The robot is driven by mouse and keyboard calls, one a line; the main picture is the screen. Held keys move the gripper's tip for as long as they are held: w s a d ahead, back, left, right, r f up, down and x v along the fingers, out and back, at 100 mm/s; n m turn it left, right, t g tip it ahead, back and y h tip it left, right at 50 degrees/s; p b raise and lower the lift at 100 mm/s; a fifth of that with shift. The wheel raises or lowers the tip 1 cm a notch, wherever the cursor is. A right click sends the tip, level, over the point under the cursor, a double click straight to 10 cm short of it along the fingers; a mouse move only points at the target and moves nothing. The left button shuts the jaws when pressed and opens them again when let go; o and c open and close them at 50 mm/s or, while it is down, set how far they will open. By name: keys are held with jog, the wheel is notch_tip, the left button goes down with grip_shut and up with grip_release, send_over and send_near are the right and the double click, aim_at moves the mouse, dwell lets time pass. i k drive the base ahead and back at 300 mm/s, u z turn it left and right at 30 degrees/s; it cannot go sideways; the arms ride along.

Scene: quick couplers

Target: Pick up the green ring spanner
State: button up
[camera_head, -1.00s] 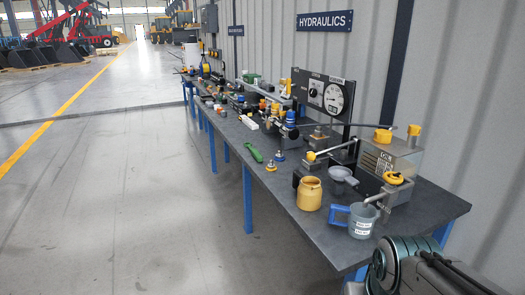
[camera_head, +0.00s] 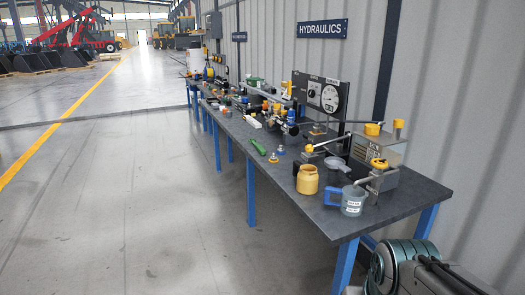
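A green tool that looks like the ring spanner (camera_head: 258,147) lies near the front edge of the long dark workbench (camera_head: 405,199), about midway along the visible bench. It is small in the view, and its ring end is hard to make out. My gripper is not in view. Only a part of my arm (camera_head: 425,270) shows at the bottom right, apart from the bench and far from the green tool.
Small brass-and-blue fittings (camera_head: 279,151) stand right of the green tool. Nearer are a yellow jar (camera_head: 307,180), a grey jug with blue handle (camera_head: 353,201) and a pump unit (camera_head: 380,150). A gauge panel (camera_head: 322,95) stands behind. The floor (camera_head: 130,200) left of the bench is clear.

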aim_at(261, 150)
jog(key=u, duration=0.6)
jog(key=i, duration=1.3)
jog(key=u, duration=0.3)
jog(key=i, duration=1.85)
jog(key=z, duration=0.6)
